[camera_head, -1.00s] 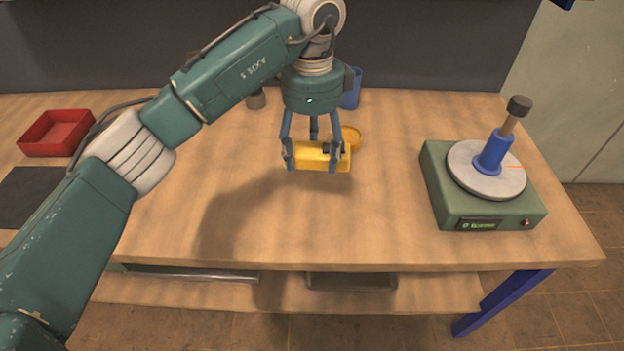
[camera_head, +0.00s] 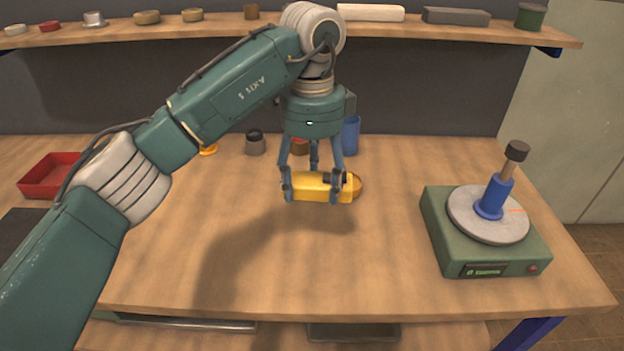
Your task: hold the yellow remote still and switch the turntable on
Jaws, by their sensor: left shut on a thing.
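The yellow remote (camera_head: 318,187) is a yellow block with a dark part near its right end. My left gripper (camera_head: 313,188) points down and is shut on it, holding it above the table with a shadow to its lower left. The turntable (camera_head: 440,232) is a green box at the right of the table with a round grey platter (camera_head: 515,226). Its front carries a lit green display (camera_head: 486,272) and a small red switch (camera_head: 533,268). A blue holder (camera_head: 495,196) with a brown, dark-topped rod stands on the platter. My right gripper is not in view.
A red tray (camera_head: 50,178) and a dark mat (camera_head: 20,226) lie at the left. A blue cup (camera_head: 350,136) and small pieces stand behind my gripper. A shelf (camera_head: 230,30) with several objects runs along the back. The table between gripper and turntable is clear.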

